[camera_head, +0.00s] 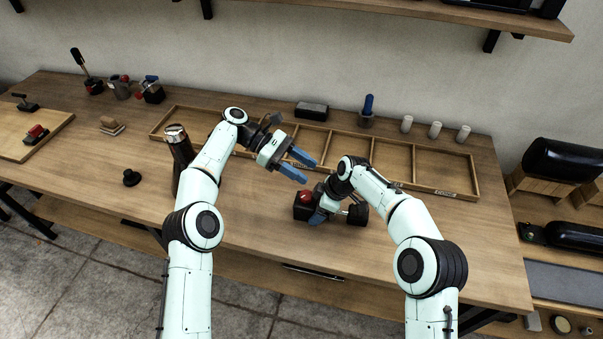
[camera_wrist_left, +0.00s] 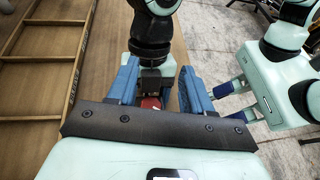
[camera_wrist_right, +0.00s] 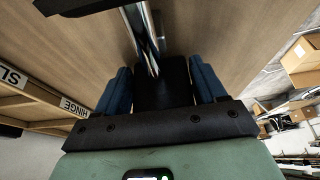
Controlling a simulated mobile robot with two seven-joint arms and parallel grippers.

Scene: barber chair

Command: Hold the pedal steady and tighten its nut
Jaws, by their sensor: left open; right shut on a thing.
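The pedal (camera_head: 357,214) lies on the bench in front of the tray, a dark assembly with black blocks, metal rods and a red part (camera_head: 305,197) at its left end. My right gripper (camera_head: 318,216) is at its middle and shut on it. In the right wrist view a black part of the pedal (camera_wrist_right: 176,82) sits between the fingers, with metal rods (camera_wrist_right: 147,38) beyond. My left gripper (camera_head: 300,168) is open and empty, above and behind the pedal. In the left wrist view the red part (camera_wrist_left: 150,102) shows between its fingers (camera_wrist_left: 152,85). I cannot make out the nut.
A shallow wooden tray with compartments (camera_head: 430,187) lies behind the pedal. A dark bottle (camera_head: 180,147) stands near my left arm, beside a small black knob (camera_head: 131,177). A blue-handled item (camera_head: 368,105), a black block (camera_head: 311,110) and white cylinders (camera_head: 435,130) stand behind.

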